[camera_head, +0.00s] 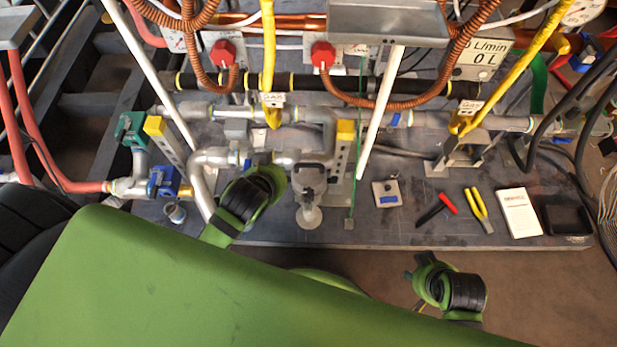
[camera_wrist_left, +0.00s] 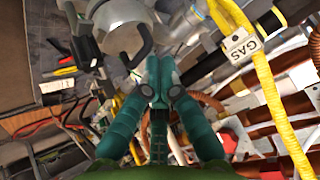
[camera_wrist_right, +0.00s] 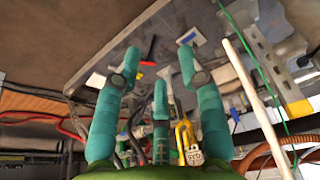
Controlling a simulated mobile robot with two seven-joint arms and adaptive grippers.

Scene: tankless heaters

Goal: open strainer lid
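The strainer (camera_head: 308,183) is a grey metal body on the pipework at the middle of the bench in the head view, with a dark handle (camera_head: 310,166) at its lid. In the left wrist view the curved black handle (camera_wrist_left: 146,42) and round grey lid (camera_wrist_left: 122,28) show just beyond the fingertips. My left gripper (camera_wrist_left: 159,78) has its teal fingers together with nothing visible between them; contact with the handle cannot be told. In the head view my left wrist (camera_head: 245,195) is just left of the strainer. My right gripper (camera_wrist_right: 158,62) is open and empty, off the bench's front edge.
To the right lie red-handled pliers (camera_head: 437,208), yellow-handled pliers (camera_head: 479,208), a white booklet (camera_head: 519,212) and a black tray (camera_head: 567,218). A yellow gas hose (camera_head: 268,60) hangs behind.

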